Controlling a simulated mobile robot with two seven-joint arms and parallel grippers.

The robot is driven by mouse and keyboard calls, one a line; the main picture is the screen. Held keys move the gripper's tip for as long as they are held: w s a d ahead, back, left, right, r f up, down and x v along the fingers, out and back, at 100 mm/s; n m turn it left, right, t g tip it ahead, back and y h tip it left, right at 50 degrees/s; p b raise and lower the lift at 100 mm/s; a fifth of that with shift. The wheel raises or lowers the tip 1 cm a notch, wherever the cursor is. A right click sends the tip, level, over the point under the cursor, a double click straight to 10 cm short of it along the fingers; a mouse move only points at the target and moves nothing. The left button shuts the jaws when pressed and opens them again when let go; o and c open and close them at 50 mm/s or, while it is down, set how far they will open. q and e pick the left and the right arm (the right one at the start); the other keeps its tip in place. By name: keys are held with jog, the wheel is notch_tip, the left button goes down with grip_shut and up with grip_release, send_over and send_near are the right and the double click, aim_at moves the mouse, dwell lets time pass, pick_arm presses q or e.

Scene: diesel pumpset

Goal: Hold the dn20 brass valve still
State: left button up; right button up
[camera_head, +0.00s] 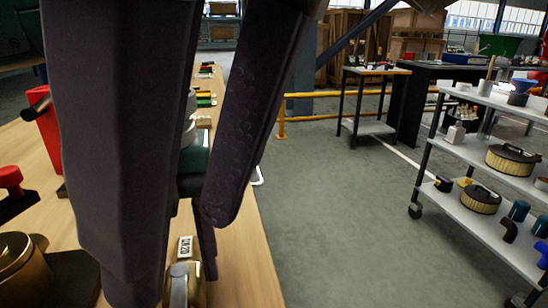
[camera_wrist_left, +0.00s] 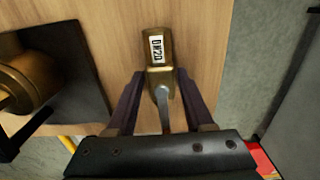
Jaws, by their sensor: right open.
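The DN20 brass valve (camera_wrist_left: 160,85) stands on the wooden bench, with its white DN20 label facing up. In the head view the valve (camera_head: 183,285) is at the bottom edge, partly cut off. My left gripper (camera_wrist_left: 160,72) has one finger on each side of the valve, very close to its body; whether they touch it I cannot tell. In the head view one dark left finger shows beside the valve. My right gripper (camera_head: 168,235) is open, large and close to the head camera, and hides much of the bench.
A larger brass part (camera_wrist_left: 28,84) on a dark plate lies left of the valve. A red-handled item (camera_head: 10,180) and a red block (camera_head: 46,135) are on the bench's left. A shelf cart (camera_head: 470,205) stands right. The floor between is clear.

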pick_arm(q)
grip_shut()
dwell(0.4)
jog(key=shift+o, duration=1.3)
grip_release()
jog(key=shift+c, duration=0.4)
grip_shut()
